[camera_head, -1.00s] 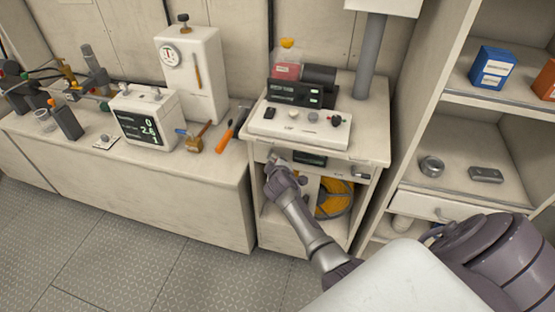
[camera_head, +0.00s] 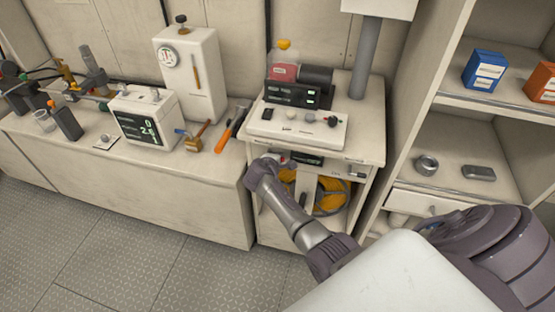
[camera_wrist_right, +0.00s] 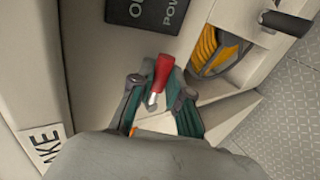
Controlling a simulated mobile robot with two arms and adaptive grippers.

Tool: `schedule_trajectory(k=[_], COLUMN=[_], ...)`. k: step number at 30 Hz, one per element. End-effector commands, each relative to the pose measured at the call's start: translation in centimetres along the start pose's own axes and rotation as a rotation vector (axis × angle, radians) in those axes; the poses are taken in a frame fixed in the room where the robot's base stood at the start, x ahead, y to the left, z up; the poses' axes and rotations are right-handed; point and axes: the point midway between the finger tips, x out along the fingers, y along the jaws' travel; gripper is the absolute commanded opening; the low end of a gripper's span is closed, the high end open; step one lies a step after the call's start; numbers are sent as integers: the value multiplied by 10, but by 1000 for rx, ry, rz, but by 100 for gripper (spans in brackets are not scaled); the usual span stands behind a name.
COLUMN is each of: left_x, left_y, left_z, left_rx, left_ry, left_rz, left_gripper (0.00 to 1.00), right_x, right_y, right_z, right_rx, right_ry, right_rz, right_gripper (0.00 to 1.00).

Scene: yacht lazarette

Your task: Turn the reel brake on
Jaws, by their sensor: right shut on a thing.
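The brake lever (camera_wrist_right: 163,70) has a red grip and a short metal shaft. It sits between the fingers of my right gripper (camera_wrist_right: 156,95) in the right wrist view, and the gripper is shut on it. A partly cut-off label reading "AKE" (camera_wrist_right: 45,150) is on the panel to the left. In the head view my right gripper (camera_head: 268,163) is at the upper left front of the reel cabinet, under its top. The gripper hides the lever there. The orange reel (camera_head: 331,195) shows inside the cabinet, and in the wrist view (camera_wrist_right: 218,50). My left gripper is not in view.
A control box (camera_head: 298,126) stands on the cabinet top (camera_head: 365,140). A dark panel (camera_wrist_right: 148,12) with partly hidden lettering is above the lever in the wrist view. A shelf unit (camera_head: 405,175) stands close on the right. The floor (camera_head: 110,225) in front is clear.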

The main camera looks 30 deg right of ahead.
Motion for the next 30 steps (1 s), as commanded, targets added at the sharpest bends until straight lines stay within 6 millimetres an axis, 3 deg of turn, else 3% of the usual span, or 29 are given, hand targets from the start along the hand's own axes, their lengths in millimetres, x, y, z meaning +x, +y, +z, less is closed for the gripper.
schedule_trajectory(k=[9, 10, 14, 25, 30], left_x=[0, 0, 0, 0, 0], left_y=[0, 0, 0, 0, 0], left_z=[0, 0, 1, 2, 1], left_rx=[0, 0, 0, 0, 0], left_ry=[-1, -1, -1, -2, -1], left_rz=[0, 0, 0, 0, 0], left_gripper=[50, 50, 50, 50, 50], right_x=[0, 0, 0, -3, -23], right_y=[0, 0, 0, 0, -1], right_z=[0, 0, 0, 0, -1], right_rx=[-3, -3, -3, -2, 0], right_ry=[-3, -3, -2, -1, 1], right_rz=[0, 0, 0, 0, 1], right_gripper=[0, 20, 41, 42, 42])
